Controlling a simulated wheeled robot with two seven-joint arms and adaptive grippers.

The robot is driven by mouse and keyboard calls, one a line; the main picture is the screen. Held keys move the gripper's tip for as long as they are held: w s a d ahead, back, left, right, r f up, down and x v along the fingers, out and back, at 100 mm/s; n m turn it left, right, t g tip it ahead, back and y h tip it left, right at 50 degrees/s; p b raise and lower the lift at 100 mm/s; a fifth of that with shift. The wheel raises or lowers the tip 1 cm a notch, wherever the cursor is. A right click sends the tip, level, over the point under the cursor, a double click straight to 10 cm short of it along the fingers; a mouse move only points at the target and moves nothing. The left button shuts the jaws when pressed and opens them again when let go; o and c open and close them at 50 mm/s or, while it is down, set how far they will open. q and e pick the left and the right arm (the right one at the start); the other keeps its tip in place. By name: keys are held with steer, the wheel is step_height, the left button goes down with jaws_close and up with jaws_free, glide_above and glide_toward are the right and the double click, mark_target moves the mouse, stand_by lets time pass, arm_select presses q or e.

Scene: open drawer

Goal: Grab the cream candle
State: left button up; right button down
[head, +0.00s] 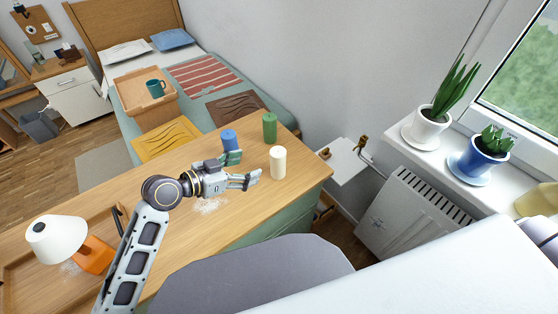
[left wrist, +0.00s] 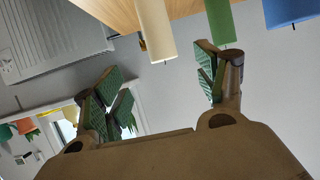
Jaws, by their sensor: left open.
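The cream candle (head: 278,163) stands upright on the wooden table near its right end. My left gripper (head: 244,169) is open and empty, just left of the candle in the head view, with its fingers pointing toward it. In the left wrist view, which appears upside down, the cream candle (left wrist: 155,30) shows at the top, between the directions of the two spread fingers (left wrist: 160,85) and apart from them. My right gripper is not in view.
A green candle (head: 270,127) and a blue candle (head: 229,140) stand behind the cream one. A white lamp (head: 57,240) with an orange base stands on a tray at the left. The table's right edge (head: 328,172) is close to the cream candle.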

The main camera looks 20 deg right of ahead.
mark_target(271, 158)
arm_select(q)
steer(key=shift+x, duration=4.3)
steer(key=shift+f, duration=0.1)
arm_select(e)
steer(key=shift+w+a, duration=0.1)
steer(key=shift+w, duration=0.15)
arm_select(q)
steer(key=shift+w, duration=0.1)
steer(key=shift+x, duration=1.8)
steer(key=shift+w+d+f, duration=0.1)
steer(key=shift+w+d, duration=0.15)
steer(key=shift+d, duration=0.3)
steer(key=shift+d+f, duration=0.1)
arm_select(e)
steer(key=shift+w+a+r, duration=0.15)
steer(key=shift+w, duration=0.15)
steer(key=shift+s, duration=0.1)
